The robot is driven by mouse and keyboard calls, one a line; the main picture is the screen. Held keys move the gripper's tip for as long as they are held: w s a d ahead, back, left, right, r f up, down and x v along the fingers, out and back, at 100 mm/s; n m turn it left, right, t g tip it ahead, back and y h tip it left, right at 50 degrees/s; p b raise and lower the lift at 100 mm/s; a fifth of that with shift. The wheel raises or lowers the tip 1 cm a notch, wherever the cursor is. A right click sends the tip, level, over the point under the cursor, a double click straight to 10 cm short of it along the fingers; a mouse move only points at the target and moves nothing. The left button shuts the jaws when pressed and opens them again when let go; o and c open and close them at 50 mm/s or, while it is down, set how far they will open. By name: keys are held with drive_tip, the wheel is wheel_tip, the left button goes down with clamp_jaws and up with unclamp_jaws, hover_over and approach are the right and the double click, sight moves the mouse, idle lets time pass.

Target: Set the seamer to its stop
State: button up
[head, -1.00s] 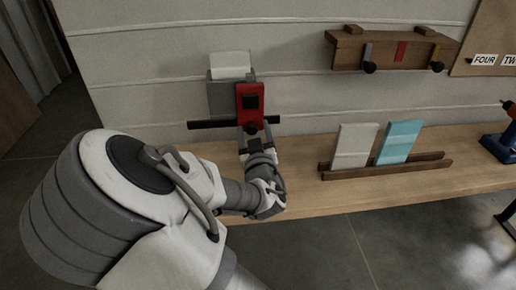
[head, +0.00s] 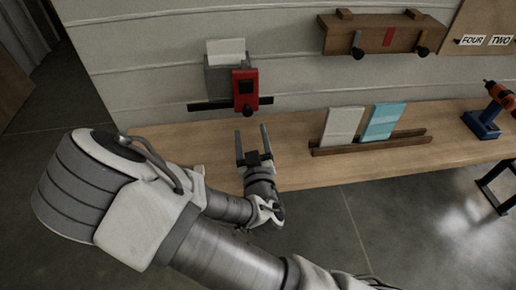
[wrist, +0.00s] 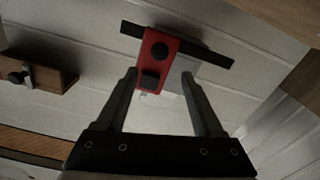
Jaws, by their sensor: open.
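The seamer is on the pale panelled wall at the left of the head view. It has a grey block (head: 216,78) with a white piece (head: 226,52) on top, a red carriage (head: 244,84) with dark knobs, and a black rail (head: 208,106). The red carriage sits right of the rail's middle. My gripper (head: 252,140) is open and empty, over the bench, below and apart from the red carriage. In the wrist view, the red carriage (wrist: 155,62) and rail (wrist: 215,55) show beyond my open fingers. I cannot tell which part is the stop.
The wooden bench (head: 290,165) holds a wooden rack (head: 370,147) with a white panel (head: 342,125) and a blue panel (head: 383,121). An orange and blue tool (head: 485,122) stands at right. A wooden wall shelf (head: 375,35) carries coloured tabs and knobs. The bench around my gripper is clear.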

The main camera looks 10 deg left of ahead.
drive_tip(key=p+v, duration=0.6)
drive_tip(key=v, duration=0.1)
drive_tip(key=shift+s+d, duration=0.25)
drive_tip(key=shift+d, duration=0.2)
drive_tip(key=shift+f, duration=0.1)
